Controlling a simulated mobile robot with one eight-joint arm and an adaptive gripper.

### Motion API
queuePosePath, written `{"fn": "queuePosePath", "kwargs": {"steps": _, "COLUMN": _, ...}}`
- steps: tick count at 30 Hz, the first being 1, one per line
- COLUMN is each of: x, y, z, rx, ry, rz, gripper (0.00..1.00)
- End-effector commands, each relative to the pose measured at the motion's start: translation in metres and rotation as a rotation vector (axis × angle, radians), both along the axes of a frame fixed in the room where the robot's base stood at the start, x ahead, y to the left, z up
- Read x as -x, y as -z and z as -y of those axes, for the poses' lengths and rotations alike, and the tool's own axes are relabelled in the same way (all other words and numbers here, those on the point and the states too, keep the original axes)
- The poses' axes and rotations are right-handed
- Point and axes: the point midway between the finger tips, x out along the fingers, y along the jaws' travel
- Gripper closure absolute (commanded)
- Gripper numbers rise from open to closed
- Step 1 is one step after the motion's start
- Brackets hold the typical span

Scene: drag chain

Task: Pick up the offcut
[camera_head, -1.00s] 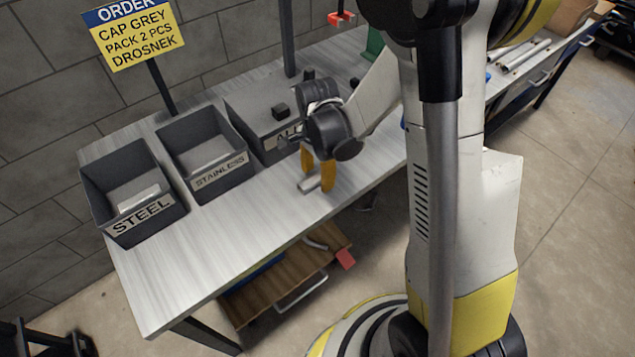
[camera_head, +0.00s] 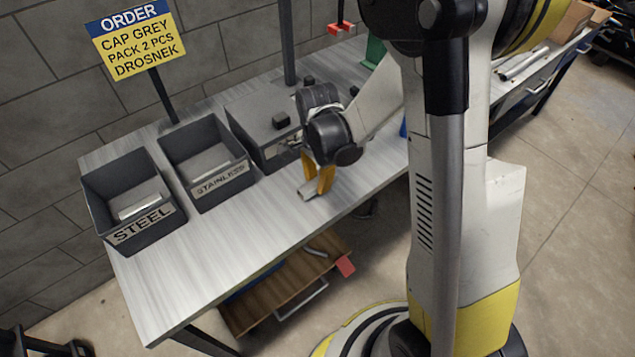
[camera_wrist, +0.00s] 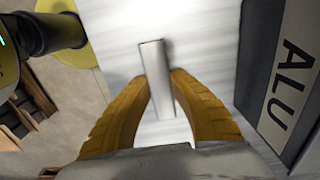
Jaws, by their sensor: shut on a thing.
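The offcut (camera_head: 306,194) is a short, light grey metal piece at the front part of the workbench, below the aluminium bin. My gripper (camera_head: 317,184) has yellow fingers and points down onto it. In the wrist view the offcut (camera_wrist: 154,68) lies lengthwise between the two fingertips (camera_wrist: 159,84), which are shut on it. One end sticks out beyond the fingertips. Whether it touches the bench top is hard to tell.
The bin marked ALU (camera_wrist: 288,82) stands close beside my gripper. The STAINLESS bin (camera_head: 222,181) and STEEL bin (camera_head: 143,226) stand to the left, each with a light piece inside. An order sign (camera_head: 135,40) stands behind. The front left bench top (camera_head: 190,270) is clear.

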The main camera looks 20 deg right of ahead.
Motion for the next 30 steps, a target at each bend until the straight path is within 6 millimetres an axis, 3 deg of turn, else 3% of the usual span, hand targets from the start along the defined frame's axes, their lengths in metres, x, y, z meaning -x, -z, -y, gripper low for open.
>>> {"fn": "queuePosePath", "kwargs": {"steps": 5, "x": 0.002, "y": -0.036, "z": 0.000, "rx": 0.000, "ry": 0.000, "rz": 0.000, "gripper": 1.00}}
{"fn": "queuePosePath", "kwargs": {"steps": 15, "x": 0.082, "y": -0.081, "z": 0.007, "rx": 0.000, "ry": 0.000, "rz": 0.000, "gripper": 1.00}}
{"fn": "queuePosePath", "kwargs": {"steps": 21, "x": 0.109, "y": -0.095, "z": 0.009, "rx": 0.000, "ry": 0.000, "rz": 0.000, "gripper": 1.00}}
{"fn": "queuePosePath", "kwargs": {"steps": 30, "x": 0.116, "y": -0.098, "z": 0.009, "rx": 0.000, "ry": 0.000, "rz": 0.000, "gripper": 1.00}}
